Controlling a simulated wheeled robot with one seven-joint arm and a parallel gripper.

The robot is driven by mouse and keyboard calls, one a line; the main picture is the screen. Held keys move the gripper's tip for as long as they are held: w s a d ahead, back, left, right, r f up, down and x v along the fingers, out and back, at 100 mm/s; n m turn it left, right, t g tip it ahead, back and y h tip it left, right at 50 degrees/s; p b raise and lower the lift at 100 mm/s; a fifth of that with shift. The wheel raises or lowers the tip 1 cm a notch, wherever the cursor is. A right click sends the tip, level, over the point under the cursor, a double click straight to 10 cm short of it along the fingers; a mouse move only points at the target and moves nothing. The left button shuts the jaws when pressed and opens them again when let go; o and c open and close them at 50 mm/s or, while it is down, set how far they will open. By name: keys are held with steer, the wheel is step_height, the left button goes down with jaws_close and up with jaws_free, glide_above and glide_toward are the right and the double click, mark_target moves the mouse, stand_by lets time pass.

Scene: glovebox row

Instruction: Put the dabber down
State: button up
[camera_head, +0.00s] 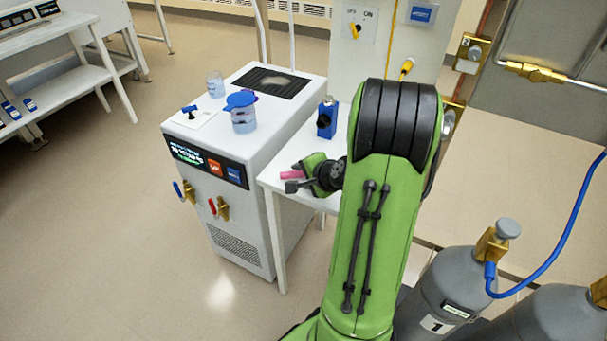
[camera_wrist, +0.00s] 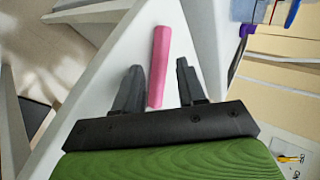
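The dabber appears to be the pink cylinder (camera_wrist: 158,62). In the wrist view it lies lengthwise between the two dark fingers of my gripper (camera_wrist: 159,72). The fingers are apart, with a clear gap on the right of the cylinder and a narrow one on the left. Behind it is the white side table (camera_wrist: 112,82); the cylinder seems to rest on that top. In the head view the pink cylinder (camera_head: 291,175) shows small beside my gripper (camera_head: 291,181), low over the table's front end. My arm hides part of the table.
A blue bottle-like object (camera_head: 327,118) stands farther back on the table. The white machine (camera_head: 255,130) on the left carries a blue-lidded jar (camera_head: 243,120) and a clear beaker (camera_head: 215,85). Grey gas cylinders (camera_head: 445,295) stand at lower right. Floor is clear at left.

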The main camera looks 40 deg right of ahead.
steer(key=shift+r, duration=0.3)
steer(key=p+v, duration=0.3)
steer(key=v, duration=0.9)
steer(key=a+r+n+g+y, duration=0.2)
steer(key=a+r+n+g, duration=0.1)
steer(key=a+n, duration=1.05)
steer(key=s+a+r+n+g, duration=0.1)
steer(key=s+a+r+n, duration=0.3)
steer(key=s+a, duration=0.5)
steer(key=shift+a+r+n+g+h, duration=0.25)
steer(key=shift+r+n+g+h, duration=0.1)
steer(key=shift+n, duration=0.5)
steer(key=shift+s+r, duration=0.1)
steer(key=shift+s, duration=0.1)
